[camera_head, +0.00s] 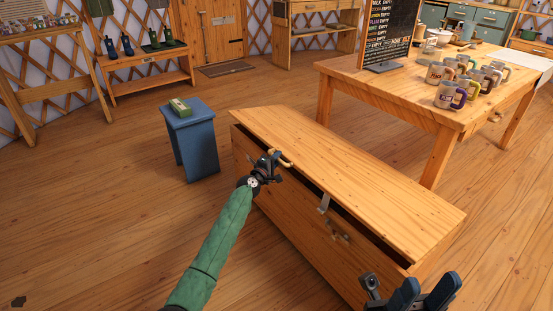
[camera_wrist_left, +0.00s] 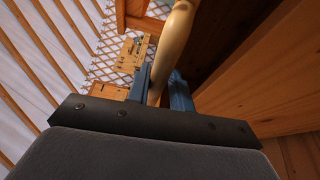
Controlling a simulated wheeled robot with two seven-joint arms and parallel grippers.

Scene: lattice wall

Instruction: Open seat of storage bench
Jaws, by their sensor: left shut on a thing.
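The wooden storage bench (camera_head: 290,225) stands in the middle of the floor. Its seat (camera_head: 350,180) is slightly raised, with a dark gap along the front edge. A pale handle (camera_head: 285,161) sits on the seat's front edge towards the left end. My left gripper (camera_head: 275,158) is shut on this handle; in the left wrist view the handle (camera_wrist_left: 180,40) runs between the two blue fingers (camera_wrist_left: 160,90). A metal latch (camera_head: 324,204) and a small fitting (camera_head: 338,231) are at the bench front. My right gripper (camera_head: 410,290) is at the bottom right, its fingers apart and nothing visible between them.
Floor at the left is clear.

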